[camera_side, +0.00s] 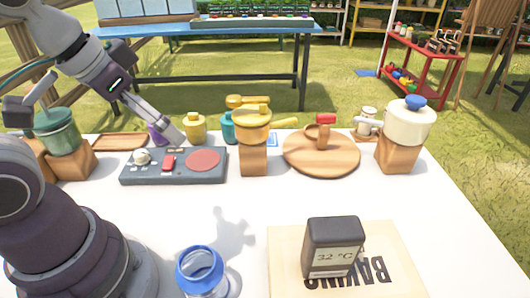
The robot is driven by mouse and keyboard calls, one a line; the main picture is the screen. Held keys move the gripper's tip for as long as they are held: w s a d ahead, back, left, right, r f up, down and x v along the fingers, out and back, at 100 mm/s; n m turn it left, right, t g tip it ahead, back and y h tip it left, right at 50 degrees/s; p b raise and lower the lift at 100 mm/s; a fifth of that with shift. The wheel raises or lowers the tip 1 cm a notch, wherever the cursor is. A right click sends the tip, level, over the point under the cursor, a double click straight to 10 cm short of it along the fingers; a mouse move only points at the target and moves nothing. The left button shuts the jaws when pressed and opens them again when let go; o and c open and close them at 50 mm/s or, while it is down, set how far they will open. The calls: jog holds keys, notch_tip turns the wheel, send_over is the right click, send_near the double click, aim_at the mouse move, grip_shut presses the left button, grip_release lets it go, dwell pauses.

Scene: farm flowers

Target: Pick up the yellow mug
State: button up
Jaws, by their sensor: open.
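A smaller yellow jar-like object (195,128) stands between my gripper and the yellow vessel.
A dark control panel (212,178) lies in front of my gripper. A green vessel (57,132) is at left, and a cream pot (408,128) at right. A round wooden board (338,163), a blue-rimmed jar (200,278) and a temperature display (333,232) also stand on the table.

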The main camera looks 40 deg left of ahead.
jog(key=n+g+y, duration=0.3)
jog(key=n, duration=0.6)
send_over(192, 114)
jog(key=s+d, duration=0.2)
notch_tip(192, 114, down, 8)
jog(key=shift+t, duration=0.3)
jog(key=x, duration=1)
jog(key=shift+r, duration=0.1)
jog(key=c, duration=1.3)
